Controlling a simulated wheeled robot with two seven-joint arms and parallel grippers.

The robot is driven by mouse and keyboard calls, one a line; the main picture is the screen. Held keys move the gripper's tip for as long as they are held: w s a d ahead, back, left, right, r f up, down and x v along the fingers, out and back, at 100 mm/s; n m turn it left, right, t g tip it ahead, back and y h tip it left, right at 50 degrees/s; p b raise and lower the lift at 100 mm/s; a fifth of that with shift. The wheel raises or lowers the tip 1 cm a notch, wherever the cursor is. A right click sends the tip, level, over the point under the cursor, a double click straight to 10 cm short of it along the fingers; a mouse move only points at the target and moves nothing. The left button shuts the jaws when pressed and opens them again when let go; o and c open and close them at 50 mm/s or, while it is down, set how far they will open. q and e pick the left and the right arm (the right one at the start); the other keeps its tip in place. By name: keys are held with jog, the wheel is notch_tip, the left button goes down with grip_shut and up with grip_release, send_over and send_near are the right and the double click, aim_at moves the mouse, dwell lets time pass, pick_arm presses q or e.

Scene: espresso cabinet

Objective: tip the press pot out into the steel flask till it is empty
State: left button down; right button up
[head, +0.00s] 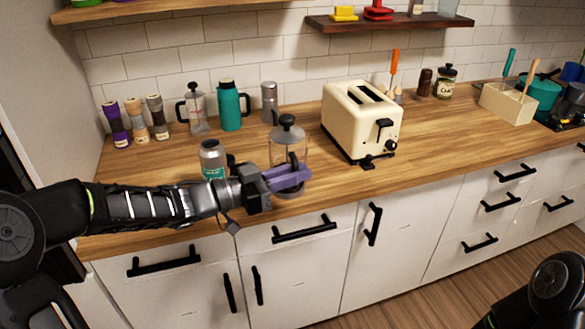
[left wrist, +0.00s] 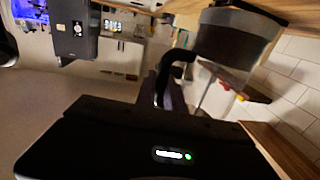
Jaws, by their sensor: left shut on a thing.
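The press pot (head: 289,133), clear glass with a black-knobbed lid, stands upright near the counter's front edge. My left gripper (head: 289,178), with purple fingers, is shut on its black handle. The fingers and handle hide part of the pot, and I cannot tell whether its base touches the counter. In the left wrist view the press pot (left wrist: 236,42) looks dark inside, and its black handle runs between the fingers of my left gripper (left wrist: 165,88). The steel flask (head: 211,155), silver with a teal band, stands just left of the pot, partly behind my left wrist. My right gripper is out of view.
A cream toaster (head: 350,125) stands right of the pot. Behind are another press pot (head: 197,110), a teal jug (head: 229,107), a steel canister (head: 269,102) and several small grinders (head: 137,120).

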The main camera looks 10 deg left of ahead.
pick_arm(q)
jog(key=f, duration=0.3)
jog(key=shift+s+a+f+g+h, duration=0.1)
jog(key=shift+a+f+g+h, duration=0.1)
jog(key=shift+a+g+h, duration=0.15)
jog(key=s+a+f, duration=0.2)
jog(key=s+f, duration=0.2)
jog(key=f, duration=0.4)
jog(key=s+a+f, duration=0.3)
jog(key=s+f, duration=0.1)
jog(key=f, duration=0.4)
jog(key=shift+s+f+m, duration=0.25)
jog(key=shift+f+m, duration=0.15)
jog(key=shift+g, duration=0.25)
